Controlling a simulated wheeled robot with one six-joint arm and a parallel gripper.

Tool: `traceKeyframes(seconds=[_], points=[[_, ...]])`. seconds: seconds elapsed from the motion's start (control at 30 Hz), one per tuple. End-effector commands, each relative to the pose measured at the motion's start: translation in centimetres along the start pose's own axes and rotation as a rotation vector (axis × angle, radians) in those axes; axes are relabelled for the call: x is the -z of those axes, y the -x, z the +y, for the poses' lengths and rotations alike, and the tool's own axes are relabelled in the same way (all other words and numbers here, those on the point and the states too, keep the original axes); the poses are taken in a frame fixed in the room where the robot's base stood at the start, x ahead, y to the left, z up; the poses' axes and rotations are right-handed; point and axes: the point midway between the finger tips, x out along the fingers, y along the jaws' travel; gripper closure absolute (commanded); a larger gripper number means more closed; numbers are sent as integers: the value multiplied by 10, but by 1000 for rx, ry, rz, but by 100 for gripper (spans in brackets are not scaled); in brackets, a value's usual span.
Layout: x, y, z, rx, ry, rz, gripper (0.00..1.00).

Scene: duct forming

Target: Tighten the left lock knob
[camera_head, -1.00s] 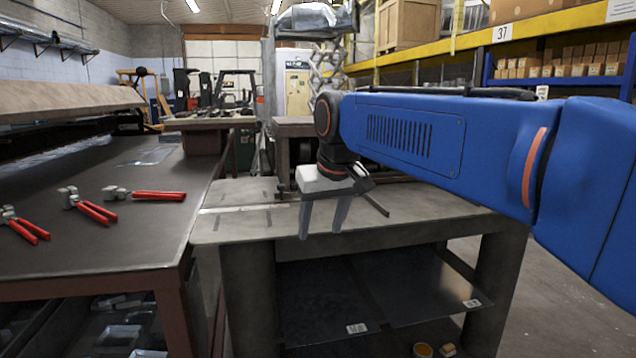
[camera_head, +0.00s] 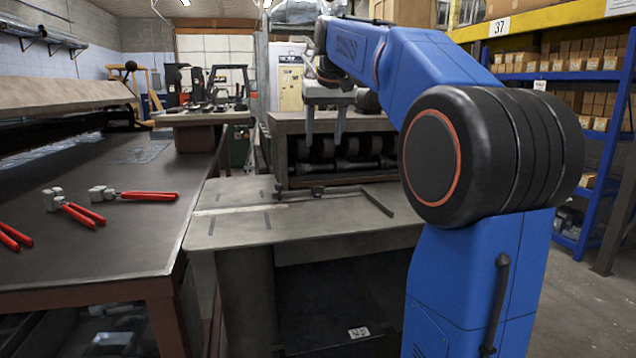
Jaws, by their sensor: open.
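A bench-top machine (camera_head: 290,128) with dark rollers stands at the back of the grey worktable (camera_head: 235,228). A thin guide bar (camera_head: 345,184) lies across the tabletop in front of it. Small dark fittings sit along this bar, one at its left end (camera_head: 279,188) and one near its middle (camera_head: 317,190). They are too small to tell which is the left lock knob. My gripper (camera_head: 325,140) is open and empty, fingers pointing down. It shows in front of the machine's upper part, above the bar, and touches no fitting that I can see.
A dark bench (camera_head: 130,235) on the left holds several red-handled pliers (camera_head: 150,196). A shelf with a labelled sheet (camera_head: 358,331) is under the worktable. Blue racking (camera_head: 590,205) with boxes stands at the right. My blue arm hides the worktable's right end.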

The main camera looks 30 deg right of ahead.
Motion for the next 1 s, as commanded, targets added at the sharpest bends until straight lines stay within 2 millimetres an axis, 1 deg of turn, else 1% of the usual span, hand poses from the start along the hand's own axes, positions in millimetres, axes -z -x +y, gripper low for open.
traceKeyframes(seconds=[0.7,0.9,1.0], points=[[-2,-124,0,0,0,-4,47],[-1,-150,0,0,1,-3,47],[-1,-159,0,0,0,-3,47]])
